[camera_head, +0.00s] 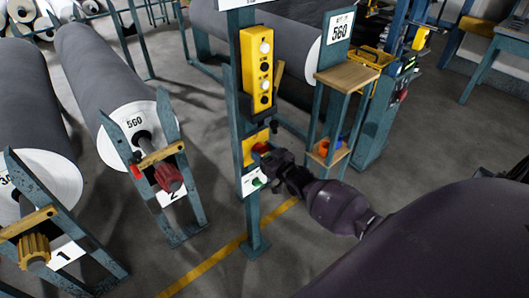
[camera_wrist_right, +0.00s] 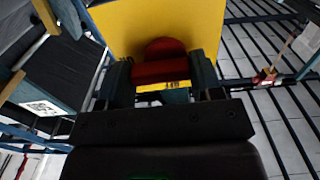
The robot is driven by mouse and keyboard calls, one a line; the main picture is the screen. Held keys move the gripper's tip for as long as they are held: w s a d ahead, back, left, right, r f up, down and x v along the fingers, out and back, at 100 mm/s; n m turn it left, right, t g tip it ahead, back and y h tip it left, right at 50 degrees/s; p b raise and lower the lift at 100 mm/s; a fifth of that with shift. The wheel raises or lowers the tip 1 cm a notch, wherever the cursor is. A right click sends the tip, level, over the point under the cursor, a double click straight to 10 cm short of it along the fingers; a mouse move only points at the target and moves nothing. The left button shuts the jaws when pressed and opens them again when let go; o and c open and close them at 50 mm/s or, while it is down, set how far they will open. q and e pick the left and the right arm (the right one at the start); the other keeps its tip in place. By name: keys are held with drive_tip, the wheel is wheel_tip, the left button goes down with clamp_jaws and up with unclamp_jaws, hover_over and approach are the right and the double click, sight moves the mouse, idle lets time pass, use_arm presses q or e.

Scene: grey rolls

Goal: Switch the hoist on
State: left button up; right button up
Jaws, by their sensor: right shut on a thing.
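A teal post carries a yellow control box (camera_head: 248,146) at mid height, and it fills the upper middle of the right wrist view (camera_wrist_right: 200,25). A red switch knob (camera_wrist_right: 165,62) stands out from its face. My right gripper (camera_head: 262,150) reaches in from the right, its two fingers on either side of the red knob and shut on it. In the head view the gripper hides most of the knob. Above on the post hangs a yellow pendant (camera_head: 249,52) with white and black buttons. Below the box is a pale panel with a green button (camera_head: 257,183). My left gripper is not in view.
Large grey rolls (camera_head: 95,75) sit on teal stands at the left, with number plates 1 and 2. A small wooden-topped stand (camera_head: 347,76) with coloured items on its lower shelf is right of the post. A yellow line (camera_head: 215,259) crosses the floor.

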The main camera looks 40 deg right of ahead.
idle(0.3)
drive_tip(key=o, duration=0.9)
drive_tip(key=s, duration=0.7)
drive_tip(key=s+p, duration=0.1)
drive_tip(key=s, duration=0.2)
drive_tip(key=shift+s+d, duration=0.4)
